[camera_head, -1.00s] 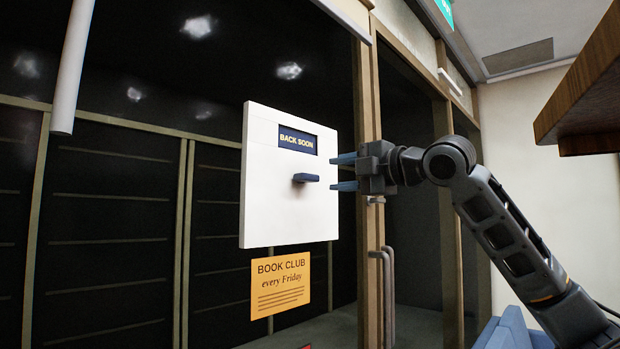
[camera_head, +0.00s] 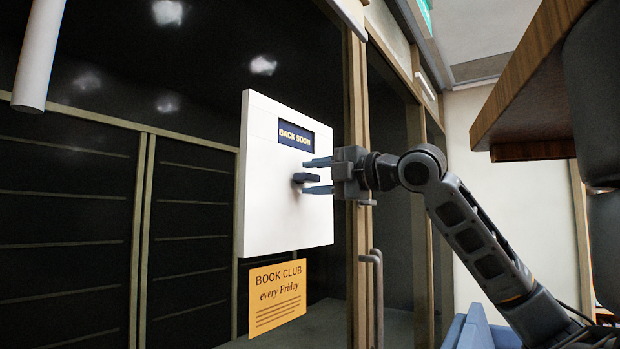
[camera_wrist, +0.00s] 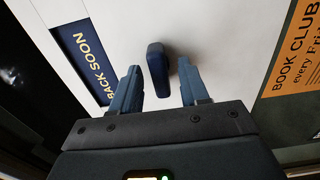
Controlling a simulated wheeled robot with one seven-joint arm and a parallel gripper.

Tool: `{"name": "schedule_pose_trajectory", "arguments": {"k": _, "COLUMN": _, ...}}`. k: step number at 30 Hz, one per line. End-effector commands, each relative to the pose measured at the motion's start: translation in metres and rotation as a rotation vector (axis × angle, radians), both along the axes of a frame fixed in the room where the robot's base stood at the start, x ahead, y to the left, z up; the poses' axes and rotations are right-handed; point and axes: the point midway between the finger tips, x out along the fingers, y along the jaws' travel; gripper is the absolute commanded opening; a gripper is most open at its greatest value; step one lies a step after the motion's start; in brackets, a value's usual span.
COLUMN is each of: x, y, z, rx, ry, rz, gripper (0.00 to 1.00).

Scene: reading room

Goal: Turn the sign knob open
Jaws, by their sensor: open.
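A white sign box (camera_head: 268,215) hangs on the dark glass front, with a small window (camera_head: 295,135) reading BACK SOON. Below the window a dark blue knob (camera_head: 300,178) sticks out, its long bar roughly level in the head view. My gripper (camera_head: 318,176) is open, with one blue finger above the knob and one below it. In the wrist view the knob (camera_wrist: 158,70) lies between the two fingertips of my gripper (camera_wrist: 163,88), with a gap on both sides. The BACK SOON window (camera_wrist: 85,65) shows at the left there.
An orange BOOK CLUB notice (camera_head: 277,297) is on the glass below the sign. A door handle (camera_head: 376,290) and wooden frame (camera_head: 357,230) are right of it. A wooden shelf edge (camera_head: 525,85) hangs at upper right, with a blue seat (camera_head: 480,328) at lower right.

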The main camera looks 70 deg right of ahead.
Motion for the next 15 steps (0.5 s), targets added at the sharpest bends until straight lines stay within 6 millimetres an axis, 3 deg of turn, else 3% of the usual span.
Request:
{"name": "schedule_pose_trajectory", "arguments": {"k": 4, "x": 0.0, "y": 0.0, "z": 0.0, "rx": 0.0, "ry": 0.0, "rz": 0.0, "gripper": 0.43}}
{"name": "schedule_pose_trajectory", "arguments": {"k": 15, "x": 0.0001, "y": -0.0001, "z": 0.0, "rx": 0.0, "ry": 0.0, "rz": 0.0, "gripper": 0.07}}
